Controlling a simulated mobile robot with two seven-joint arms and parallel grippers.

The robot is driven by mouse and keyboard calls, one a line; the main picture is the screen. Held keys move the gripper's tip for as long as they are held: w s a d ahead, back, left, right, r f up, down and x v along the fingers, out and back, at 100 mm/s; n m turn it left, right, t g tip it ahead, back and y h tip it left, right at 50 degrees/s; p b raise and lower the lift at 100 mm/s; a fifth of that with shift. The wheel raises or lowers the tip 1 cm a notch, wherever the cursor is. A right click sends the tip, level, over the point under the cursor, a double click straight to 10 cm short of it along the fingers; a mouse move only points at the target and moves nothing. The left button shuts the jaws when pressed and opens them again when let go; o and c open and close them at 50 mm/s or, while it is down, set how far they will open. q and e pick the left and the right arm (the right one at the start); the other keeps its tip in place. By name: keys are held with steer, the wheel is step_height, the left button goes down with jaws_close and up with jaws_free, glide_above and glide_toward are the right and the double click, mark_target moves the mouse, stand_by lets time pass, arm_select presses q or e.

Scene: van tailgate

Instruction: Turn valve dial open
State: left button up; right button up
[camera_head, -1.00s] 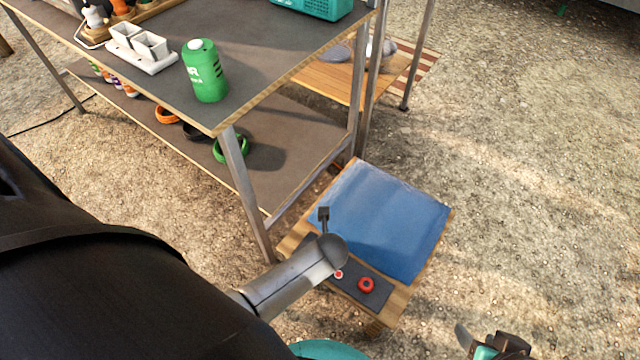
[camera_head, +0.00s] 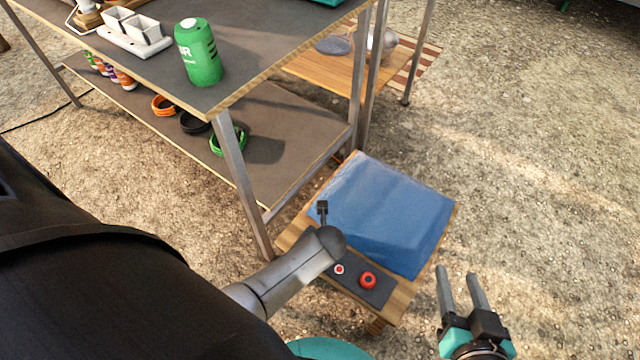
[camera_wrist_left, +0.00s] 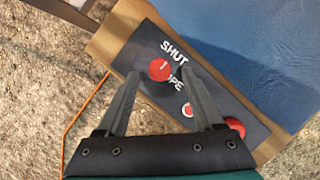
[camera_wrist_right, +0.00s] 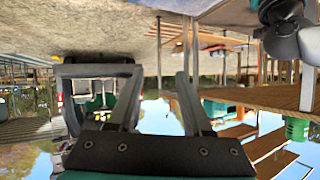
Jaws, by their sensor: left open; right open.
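The valve dial (camera_wrist_left: 160,68) is a round red knob on a dark panel (camera_wrist_left: 140,53), in the left wrist view. Printed beside it are SHUT and a partly covered word ending in "PE". A small white mark shows on its face. My left gripper (camera_wrist_left: 160,75) is open, its fingers on either side of the dial in the picture; contact cannot be told. In the head view my left arm hides the dial and this gripper. My right gripper (camera_head: 459,275) is open and empty, right of the low wooden stand (camera_head: 402,300), over the gravel.
A red-ringed button (camera_head: 339,269) and a red knob (camera_head: 368,281) sit on the same panel. A blue pad (camera_head: 385,215) covers most of the stand. A metal-legged table (camera_head: 232,170) with a green canister (camera_head: 198,55) stands behind. Open gravel lies right.

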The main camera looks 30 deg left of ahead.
arm_select(q)
steer(key=shift+w+a+f+b, duration=0.15)
steer(key=shift+f+b, duration=0.35)
steer(key=shift+f, duration=0.35)
arm_select(e)
steer(key=shift+s+a+r+t+y, duration=0.1)
steer(key=shift+a+r+t+y, duration=0.6)
steer(key=shift+a+t, duration=0.4)
arm_select(q)
steer(key=shift+w, duration=0.1)
arm_select(e)
steer(key=shift+d, duration=0.1)
arm_select(q)
steer(key=shift+a, duration=0.1)
jaws_close()
